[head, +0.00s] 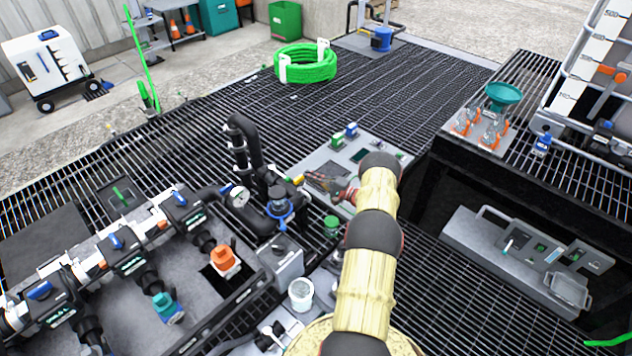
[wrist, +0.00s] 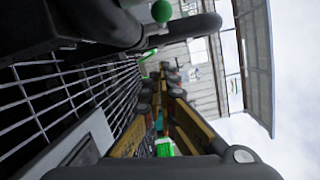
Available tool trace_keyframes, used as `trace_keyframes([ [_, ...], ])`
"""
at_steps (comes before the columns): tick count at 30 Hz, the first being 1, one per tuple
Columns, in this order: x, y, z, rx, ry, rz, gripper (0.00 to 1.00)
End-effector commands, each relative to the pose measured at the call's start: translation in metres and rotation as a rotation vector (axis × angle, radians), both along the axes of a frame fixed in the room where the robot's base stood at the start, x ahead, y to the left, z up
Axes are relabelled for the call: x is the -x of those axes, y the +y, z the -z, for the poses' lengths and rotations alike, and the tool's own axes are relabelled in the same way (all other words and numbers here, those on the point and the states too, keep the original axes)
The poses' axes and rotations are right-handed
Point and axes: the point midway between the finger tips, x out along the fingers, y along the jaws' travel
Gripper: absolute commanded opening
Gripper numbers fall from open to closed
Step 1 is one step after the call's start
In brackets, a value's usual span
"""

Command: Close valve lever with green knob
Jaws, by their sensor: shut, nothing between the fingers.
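A round green knob (wrist: 162,11) shows at the top edge of the wrist view, beside a thick dark pipe. I cannot tell which lever it belongs to. My gripper (wrist: 166,85) has yellow-sided fingers that come together in the middle of the wrist view, shut and empty. The knob is apart from them. In the head view my gripper (head: 312,180) is at the end of my padded arm, just right of the black pipework. A slim green lever (head: 122,194) lies at the left behind the manifold, well away from my gripper. No green ball knob is clear in the head view.
The pipe manifold (head: 130,262) with blue-handled valves fills the lower left. Tall black bent pipes (head: 247,150) and a gauge (head: 239,196) stand left of my gripper. A grey panel (head: 316,157) lies under it. Open grating (head: 400,95) extends behind.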

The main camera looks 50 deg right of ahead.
Motion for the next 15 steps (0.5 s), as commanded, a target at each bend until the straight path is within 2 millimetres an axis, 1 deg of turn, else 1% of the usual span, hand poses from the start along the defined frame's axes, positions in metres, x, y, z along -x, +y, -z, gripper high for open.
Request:
trace_keyframes([
  [1, -0.011, 0.003, 0.001, 0.001, 0.0, -0.004, 0.0],
  [6, -0.043, 0.006, -0.001, -0.001, 0.0, -0.002, 0.0],
  [9, -0.041, 0.024, -0.005, -0.004, 0.001, -0.001, 0.0],
  [12, -0.042, 0.034, -0.008, -0.003, 0.0, -0.001, 0.0],
  [15, -0.042, 0.041, -0.009, -0.002, 0.0, 0.0, 0.0],
])
